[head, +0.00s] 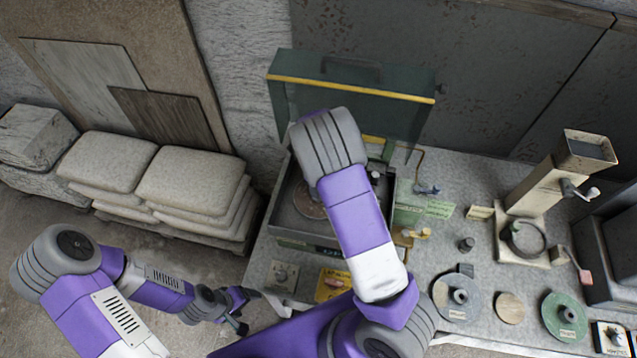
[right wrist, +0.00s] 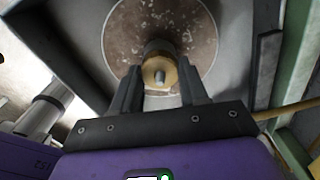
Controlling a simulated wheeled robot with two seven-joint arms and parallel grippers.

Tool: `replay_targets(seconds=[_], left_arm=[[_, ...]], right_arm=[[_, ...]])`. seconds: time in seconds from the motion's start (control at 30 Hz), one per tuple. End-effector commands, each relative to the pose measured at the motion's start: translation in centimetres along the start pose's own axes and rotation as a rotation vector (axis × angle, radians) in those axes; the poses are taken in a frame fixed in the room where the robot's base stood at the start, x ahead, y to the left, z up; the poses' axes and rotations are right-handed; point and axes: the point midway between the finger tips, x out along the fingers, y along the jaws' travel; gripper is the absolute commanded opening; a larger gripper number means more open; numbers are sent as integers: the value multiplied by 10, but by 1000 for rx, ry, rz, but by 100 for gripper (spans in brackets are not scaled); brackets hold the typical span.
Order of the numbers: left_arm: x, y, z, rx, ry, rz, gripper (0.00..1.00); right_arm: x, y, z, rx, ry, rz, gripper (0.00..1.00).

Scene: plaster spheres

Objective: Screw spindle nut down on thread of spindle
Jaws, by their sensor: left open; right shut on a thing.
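In the right wrist view the brass-coloured spindle nut (right wrist: 172,74) sits around the grey tip of the spindle (right wrist: 159,77), in front of a mottled brown disc (right wrist: 187,28). My right gripper (right wrist: 160,82) is shut on the nut, one dark finger on each side. How far down the thread the nut sits, I cannot tell. In the head view the disc (head: 308,200) shows partly in the open machine (head: 290,228); my right arm hides the nut and the right gripper. My left gripper (head: 243,311) is open and empty, left of the bench's front edge.
The green machine lid (head: 350,100) stands raised behind my right arm. A control box with a knob (head: 281,276) and a yellow box (head: 332,284) are at the front. Flanged discs (head: 456,297) and a cranked stand (head: 548,190) occupy the right. Stacked sacks (head: 190,180) lie left.

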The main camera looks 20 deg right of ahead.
Motion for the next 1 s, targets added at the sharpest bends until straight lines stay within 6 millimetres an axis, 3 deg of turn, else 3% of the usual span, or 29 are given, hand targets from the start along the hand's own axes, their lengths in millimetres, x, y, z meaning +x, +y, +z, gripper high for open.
replay_targets(seconds=[0.17, 0.2, 0.4, 0.6, 0.7, 1.0], left_arm=[[0, 0, 0, 0, 0, 0, 73], [0, 0, 0, 0, 0, 0, 73], [0, 0, 0, 0, 0, 0, 73], [0, 0, 0, 0, 0, 0, 73], [0, 0, 0, 0, 0, 0, 73], [0, 0, 0, 0, 0, 0, 73]], right_arm=[[0, 0, 0, 4, 0, 0, 8], [0, 0, 0, 3, 0, 0, 45], [0, 0, 0, 1, 0, 0, 73], [0, 0, 0, 0, 0, 1, 72], [0, 0, 0, 0, 0, 1, 58], [0, 0, 0, -30, -1, 1, 58]])
